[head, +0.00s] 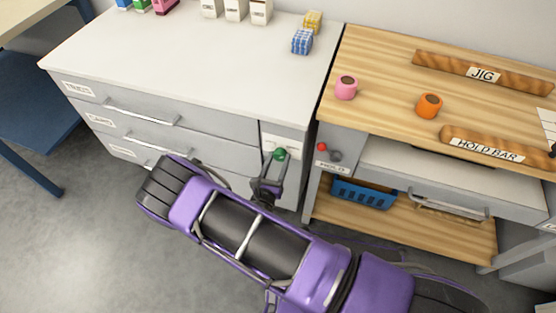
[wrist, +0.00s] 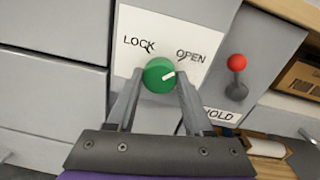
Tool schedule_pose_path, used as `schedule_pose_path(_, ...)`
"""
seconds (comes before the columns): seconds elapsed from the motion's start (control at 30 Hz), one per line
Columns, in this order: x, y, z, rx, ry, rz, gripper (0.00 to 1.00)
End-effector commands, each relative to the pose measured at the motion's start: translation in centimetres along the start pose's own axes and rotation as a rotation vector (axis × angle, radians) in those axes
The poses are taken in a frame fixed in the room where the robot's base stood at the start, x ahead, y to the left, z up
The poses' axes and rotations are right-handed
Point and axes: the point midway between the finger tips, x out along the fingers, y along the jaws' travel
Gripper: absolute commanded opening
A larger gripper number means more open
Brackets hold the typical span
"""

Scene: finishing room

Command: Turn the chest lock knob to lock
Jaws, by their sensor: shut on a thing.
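The chest (head: 190,65) is grey with labelled drawers and stands at the left in the head view. Its lock knob (wrist: 160,75) is green and round, on a white plate (wrist: 190,37) marked LOCK at left and OPEN at right. The knob also shows in the head view (head: 280,154). My gripper (wrist: 159,82) is at the knob, with one finger on each side, shut on it. The fingers hide the knob's lower sides.
A red-topped lever (wrist: 236,75) with a HOLD label is close right of the knob. A wooden bench (head: 385,85) beside the chest carries a pink roll (head: 346,88) and an orange roll (head: 429,105). A blue basket (head: 362,194) sits on its lower shelf. Several drawer handles project from the chest's front.

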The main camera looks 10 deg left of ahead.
Motion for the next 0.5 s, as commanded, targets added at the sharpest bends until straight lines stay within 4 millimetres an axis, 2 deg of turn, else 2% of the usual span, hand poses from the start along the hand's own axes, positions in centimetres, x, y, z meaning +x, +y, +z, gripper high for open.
schedule_pose_path(0.03,-0.02,0.01,0.00,0.000,0.000,0.000,0.10)
schedule_pose_path(0.1,-0.02,0.02,-0.01,0.000,0.000,0.000,0.00)
schedule_pose_path(0.5,-0.04,0.03,-0.04,-0.079,0.003,0.002,0.00)
